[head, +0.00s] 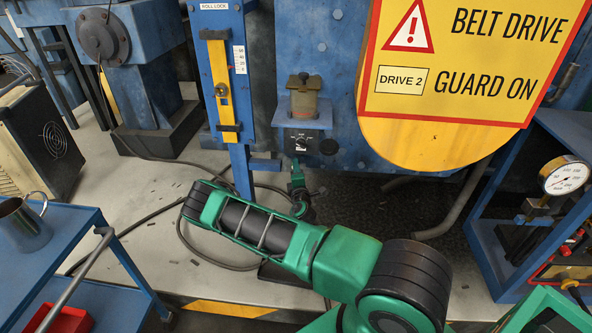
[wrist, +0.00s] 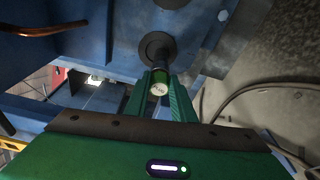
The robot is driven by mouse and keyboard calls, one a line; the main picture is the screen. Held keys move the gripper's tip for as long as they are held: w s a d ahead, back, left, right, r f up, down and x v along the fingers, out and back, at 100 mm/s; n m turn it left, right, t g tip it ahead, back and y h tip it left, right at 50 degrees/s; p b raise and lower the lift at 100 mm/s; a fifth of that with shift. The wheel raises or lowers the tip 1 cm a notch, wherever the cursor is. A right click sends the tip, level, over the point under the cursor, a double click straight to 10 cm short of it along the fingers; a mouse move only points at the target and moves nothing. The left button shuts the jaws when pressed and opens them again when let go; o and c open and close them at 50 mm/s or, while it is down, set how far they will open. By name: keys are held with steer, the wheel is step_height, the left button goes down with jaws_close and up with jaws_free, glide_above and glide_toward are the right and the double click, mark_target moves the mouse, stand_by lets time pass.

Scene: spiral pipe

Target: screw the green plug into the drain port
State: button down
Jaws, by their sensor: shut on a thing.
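My gripper (wrist: 159,84) is shut on the green plug (wrist: 158,89), which has a pale round end facing the wrist camera and a green band behind it. In the wrist view, the drain port (wrist: 153,43) appears as a dark round flange on the blue wall. The plug lines up just in front of a dark stub at the flange. I cannot tell whether its thread is engaged. In the head view, my gripper (head: 297,187) is small and reaches toward the blue machine's lower face, and the plug cannot be made out there.
A blue post with a yellow level gauge (head: 222,85) stands left of my gripper. A small dark control box (head: 303,142) sits above it. A yellow belt guard (head: 430,140) hangs to the right. A blue cart (head: 85,245) stands at left; cables lie on the floor.

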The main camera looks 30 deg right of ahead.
steer(key=m+h, duration=0.1)
steer(key=m, duration=0.4)
steer(key=f+m+h, duration=0.1)
steer(key=m, duration=0.8)
steer(key=shift+f+m+t+h, duration=0.15)
steer(key=shift+m+t+h, duration=0.15)
steer(key=shift+t+h, duration=0.1)
steer(key=c, duration=1.7)
jaws_free()
steer(key=shift+f, duration=0.1)
